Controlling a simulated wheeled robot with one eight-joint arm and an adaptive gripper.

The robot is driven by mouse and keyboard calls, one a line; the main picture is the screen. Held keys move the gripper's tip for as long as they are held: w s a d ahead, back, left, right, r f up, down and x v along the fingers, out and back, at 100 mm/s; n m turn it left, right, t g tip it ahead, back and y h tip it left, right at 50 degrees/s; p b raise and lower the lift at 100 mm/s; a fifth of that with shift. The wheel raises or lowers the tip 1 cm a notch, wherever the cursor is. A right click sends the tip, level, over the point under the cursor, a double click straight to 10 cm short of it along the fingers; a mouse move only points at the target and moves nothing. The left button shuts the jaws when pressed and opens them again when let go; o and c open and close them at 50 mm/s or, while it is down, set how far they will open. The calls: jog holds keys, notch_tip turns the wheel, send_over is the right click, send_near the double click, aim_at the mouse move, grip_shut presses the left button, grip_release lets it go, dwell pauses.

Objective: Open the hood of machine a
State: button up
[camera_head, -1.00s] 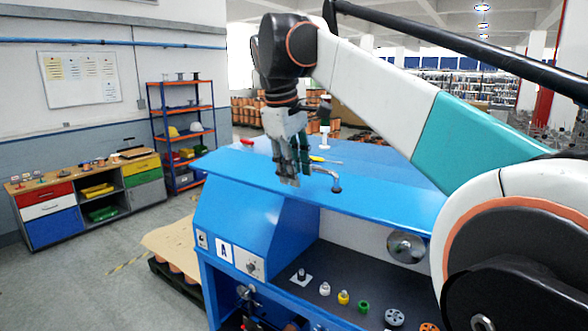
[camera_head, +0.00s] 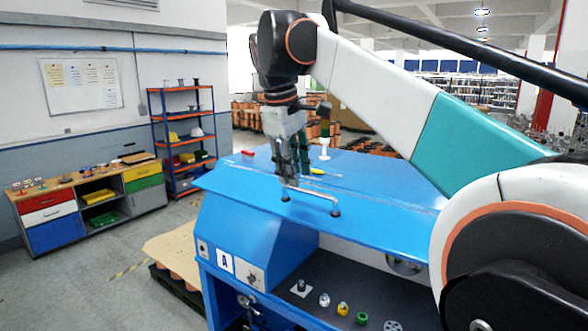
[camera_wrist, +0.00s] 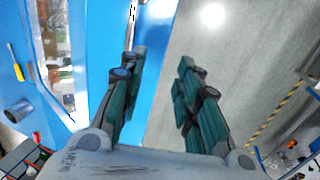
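Machine a is the blue machine with an "A" label (camera_head: 224,262) on its front. Its blue hood (camera_head: 385,212) is a broad panel above a dark deck, with a gap under its front edge. A thin metal bar handle (camera_head: 318,194) stands on the hood near that edge. My gripper (camera_head: 290,182) is at the handle's left end, fingers pointing down. In the wrist view the fingers of my gripper (camera_wrist: 162,62) are apart with nothing between them. The handle (camera_wrist: 132,22) shows beyond the left finger's tip; contact cannot be told.
Small pulleys and fittings, including a green one (camera_head: 362,318), sit on the deck (camera_head: 330,287). A screwdriver (camera_head: 325,173) and a red item (camera_head: 248,153) lie behind the handle. A drawer cabinet (camera_head: 85,205) and an orange shelf (camera_head: 182,140) stand left.

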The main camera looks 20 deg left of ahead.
jog(key=shift+p+v, duration=0.6)
jog(key=shift+v, duration=0.3)
jog(key=shift+w, duration=0.1)
jog(key=shift+d, duration=0.1)
